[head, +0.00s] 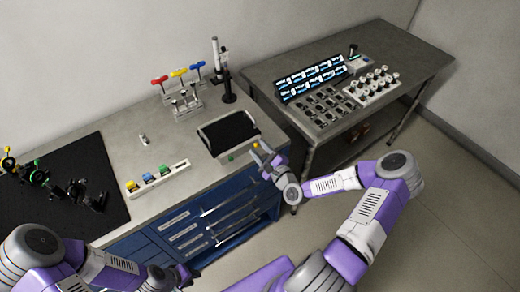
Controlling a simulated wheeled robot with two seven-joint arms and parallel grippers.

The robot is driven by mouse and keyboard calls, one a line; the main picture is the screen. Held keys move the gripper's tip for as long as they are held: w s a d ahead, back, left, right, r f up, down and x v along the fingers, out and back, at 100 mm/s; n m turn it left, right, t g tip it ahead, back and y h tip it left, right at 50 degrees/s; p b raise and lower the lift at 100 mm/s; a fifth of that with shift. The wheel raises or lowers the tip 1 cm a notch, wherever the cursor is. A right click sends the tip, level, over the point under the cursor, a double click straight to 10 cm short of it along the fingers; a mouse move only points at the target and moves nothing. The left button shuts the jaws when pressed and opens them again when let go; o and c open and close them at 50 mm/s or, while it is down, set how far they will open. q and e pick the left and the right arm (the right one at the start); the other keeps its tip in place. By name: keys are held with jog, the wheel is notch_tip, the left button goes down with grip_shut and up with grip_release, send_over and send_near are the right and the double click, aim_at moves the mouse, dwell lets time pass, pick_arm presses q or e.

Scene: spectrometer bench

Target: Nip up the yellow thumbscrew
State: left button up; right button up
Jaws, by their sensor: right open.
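A small yellow knob (7,149), which may be the yellow thumbscrew, shows on the dark optics hardware at the far left, over the black mat. It is too small to make out its shape. My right gripper (263,152) is open at the front right edge of the grey bench, beside the black-topped tray, far from that knob. A small yellow-orange piece (256,145) shows at its fingers; I cannot tell whether it is part of the gripper. My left gripper (182,275) is low in front of the blue drawers, below the bench top; its fingers are too small to read.
T-handled tools, red (159,80), yellow (180,73) and blue (197,66), stand in a rack at the back. A white strip (181,165) holds yellow, blue and green blocks. A black-topped tray (202,141) lies right. A second table (400,50) stands further right.

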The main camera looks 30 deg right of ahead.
jog(key=s, duration=0.7)
jog(key=shift+s+d, duration=0.2)
jog(key=shift+d, duration=0.1)
